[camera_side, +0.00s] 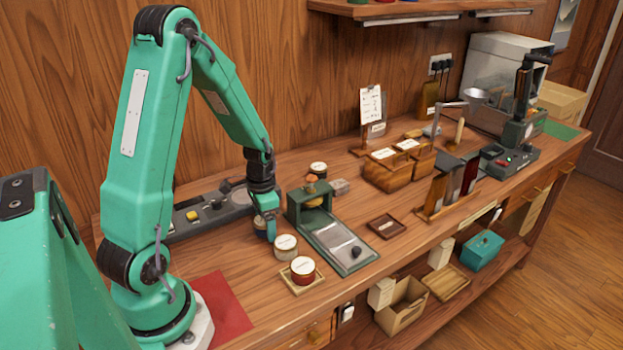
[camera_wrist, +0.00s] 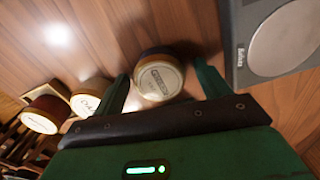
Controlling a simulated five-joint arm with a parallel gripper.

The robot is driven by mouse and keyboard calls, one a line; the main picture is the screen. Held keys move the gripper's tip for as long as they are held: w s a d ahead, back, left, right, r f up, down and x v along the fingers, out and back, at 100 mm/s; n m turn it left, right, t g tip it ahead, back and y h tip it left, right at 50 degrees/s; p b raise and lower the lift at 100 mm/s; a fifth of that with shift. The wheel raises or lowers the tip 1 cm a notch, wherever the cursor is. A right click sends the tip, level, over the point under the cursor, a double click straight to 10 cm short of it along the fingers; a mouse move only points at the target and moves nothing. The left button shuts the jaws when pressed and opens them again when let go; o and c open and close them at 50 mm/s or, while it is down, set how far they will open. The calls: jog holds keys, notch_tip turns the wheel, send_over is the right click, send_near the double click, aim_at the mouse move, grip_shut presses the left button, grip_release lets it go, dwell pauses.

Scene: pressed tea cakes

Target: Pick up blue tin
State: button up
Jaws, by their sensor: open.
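The blue tin (camera_side: 260,230) is a small round tin with a pale lid, standing on the wooden bench and partly hidden behind my gripper (camera_side: 268,220) in the side view. In the wrist view the tin (camera_wrist: 160,80) has a cream labelled lid and a dark side. It sits between the two green fingers of my gripper (camera_wrist: 161,70), which are spread with gaps to the tin on both sides. The fingers are open and not closed on it.
A cream tin (camera_side: 285,247) and a red tin (camera_side: 303,269) on a small wooden tray stand close by, in front. A green press (camera_side: 310,203) stands to the right. A grey device with a round plate (camera_wrist: 280,45) is near the right finger in the wrist view.

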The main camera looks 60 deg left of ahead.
dwell(0.4)
jog(key=c, duration=1.1)
jog(key=shift+o, duration=0.2)
jog(key=shift+r, duration=0.15)
jog(key=shift+r, duration=0.75)
jog(key=r, duration=0.2)
jog(key=shift+d+r, duration=0.3)
jog(key=shift+r, duration=0.1)
jog(key=d+r, duration=0.6)
jog(key=d, duration=0.5)
jog(key=shift+s+r, duration=0.15)
jog(key=shift+r, duration=0.05)
